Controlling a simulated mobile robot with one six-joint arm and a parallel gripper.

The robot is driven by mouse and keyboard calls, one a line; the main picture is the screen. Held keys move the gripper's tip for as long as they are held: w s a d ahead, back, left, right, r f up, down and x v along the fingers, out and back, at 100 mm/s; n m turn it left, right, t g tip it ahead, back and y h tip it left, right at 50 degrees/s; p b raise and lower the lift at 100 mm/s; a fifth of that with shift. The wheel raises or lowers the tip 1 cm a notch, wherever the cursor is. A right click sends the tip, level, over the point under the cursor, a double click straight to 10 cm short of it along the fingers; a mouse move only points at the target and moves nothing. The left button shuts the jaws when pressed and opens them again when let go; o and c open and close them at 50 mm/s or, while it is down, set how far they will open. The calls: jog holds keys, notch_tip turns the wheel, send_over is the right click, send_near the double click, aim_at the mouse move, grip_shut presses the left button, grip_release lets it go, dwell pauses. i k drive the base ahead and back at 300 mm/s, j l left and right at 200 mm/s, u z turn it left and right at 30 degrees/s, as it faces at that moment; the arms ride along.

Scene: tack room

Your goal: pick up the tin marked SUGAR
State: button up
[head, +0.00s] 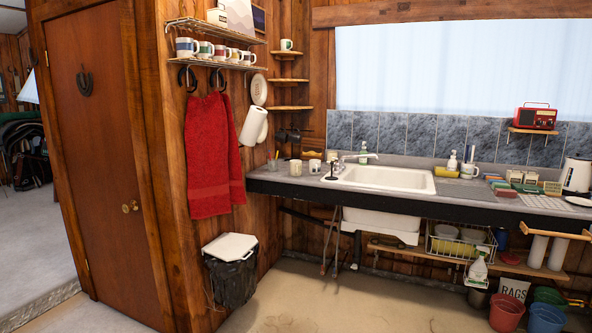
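No label reading SUGAR can be made out in the head view. Two small pale containers (523,177) stand close together on the right part of the counter. They could be tins, but their markings are too small to read. A small yellowish block or sign (552,188) is to their right. My gripper is not in view.
The counter (283,187) runs along the back wall with a white sink (388,179). Coloured sponge-like blocks (503,188), a white kettle (577,176) and a red radio (535,118) are at right. Buckets (507,312) stand below. The floor (350,295) ahead is clear.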

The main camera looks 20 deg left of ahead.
aim_at(218, 17)
jog(key=u, duration=1.35)
